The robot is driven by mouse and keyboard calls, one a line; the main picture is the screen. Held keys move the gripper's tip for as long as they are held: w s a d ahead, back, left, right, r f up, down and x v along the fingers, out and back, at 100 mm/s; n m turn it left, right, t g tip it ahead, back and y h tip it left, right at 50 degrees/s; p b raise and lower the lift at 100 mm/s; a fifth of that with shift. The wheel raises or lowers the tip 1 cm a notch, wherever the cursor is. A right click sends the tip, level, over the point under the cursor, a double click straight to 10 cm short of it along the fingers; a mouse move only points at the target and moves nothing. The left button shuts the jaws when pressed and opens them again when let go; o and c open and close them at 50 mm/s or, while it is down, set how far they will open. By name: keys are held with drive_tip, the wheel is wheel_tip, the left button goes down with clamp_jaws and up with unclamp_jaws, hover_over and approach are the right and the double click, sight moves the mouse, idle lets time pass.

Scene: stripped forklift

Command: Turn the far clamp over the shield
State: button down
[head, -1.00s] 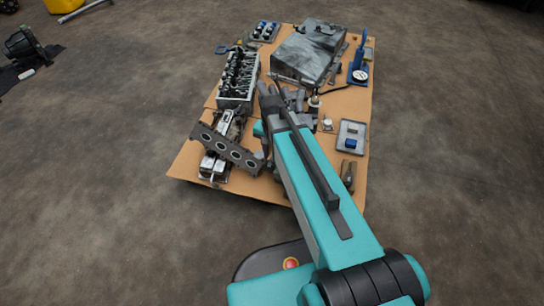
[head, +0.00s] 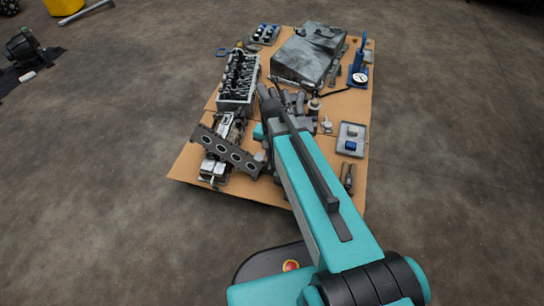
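A cardboard-brown work surface (head: 190,172) carries several machine parts. I cannot make out which part is the shield or the far clamp. A large worn grey metal housing (head: 308,50) lies at its far end. My teal arm reaches from the lower right to the middle of the surface. Its dark wrist end (head: 270,103) is beside a cluster of dark grey parts (head: 297,101). My gripper's fingers cannot be told apart from these parts, and the arm hides what is under it.
A cylinder head (head: 239,78) and a plate with round holes (head: 228,152) lie on the left. A blue press with a gauge (head: 359,72) and a grey tray (head: 351,132) are on the right. Open concrete floor (head: 100,170) surrounds the work surface.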

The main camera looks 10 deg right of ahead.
drive_tip(key=shift+r, duration=0.15)
drive_tip(key=n+p, duration=0.4)
drive_tip(key=p, duration=0.1)
drive_tip(key=shift+r, duration=0.1)
drive_tip(key=n+p, duration=0.5)
drive_tip(key=shift+n, duration=0.4)
drive_tip(key=n+p, duration=0.3)
drive_tip(key=n, duration=0.1)
drive_tip(key=shift+f+n+p, duration=0.2)
drive_tip(key=shift+n+p, duration=0.65)
drive_tip(key=shift+n, duration=1.05)
drive_tip(key=c, duration=1.9)
unclamp_jaws()
drive_tip(key=shift+o, duration=0.2)
